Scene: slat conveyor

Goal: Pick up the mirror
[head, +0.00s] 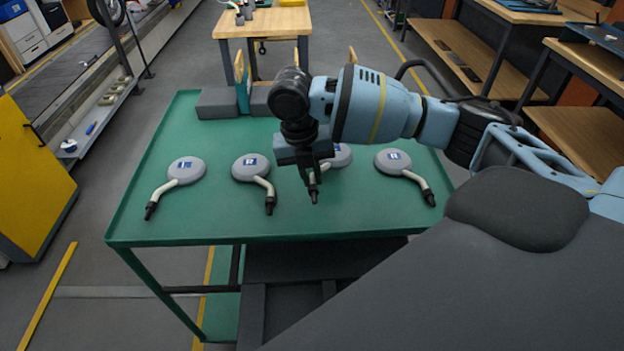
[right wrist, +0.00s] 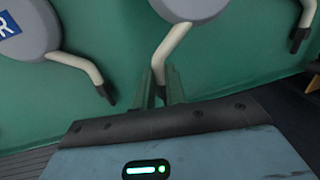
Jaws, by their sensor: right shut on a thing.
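Several grey round mirrors with bent pale arms and black ends lie in a row on the green table (head: 221,222). My right gripper (head: 312,181) is over the third mirror from the left (head: 343,156), partly covering it. In the right wrist view, my right gripper (right wrist: 166,88) is shut on this mirror's stalk near its black end; its grey head (right wrist: 192,8) is cut by the top edge. The other mirrors are at the far left (head: 187,169), second from left (head: 250,168) and far right (head: 392,161). My left gripper is not in view.
Grey blocks (head: 217,104) stand at the table's far edge. A wooden table (head: 265,22) is behind it, a yellow cabinet (head: 33,180) at left, and wooden benches (head: 575,130) at right. The table's left side is clear.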

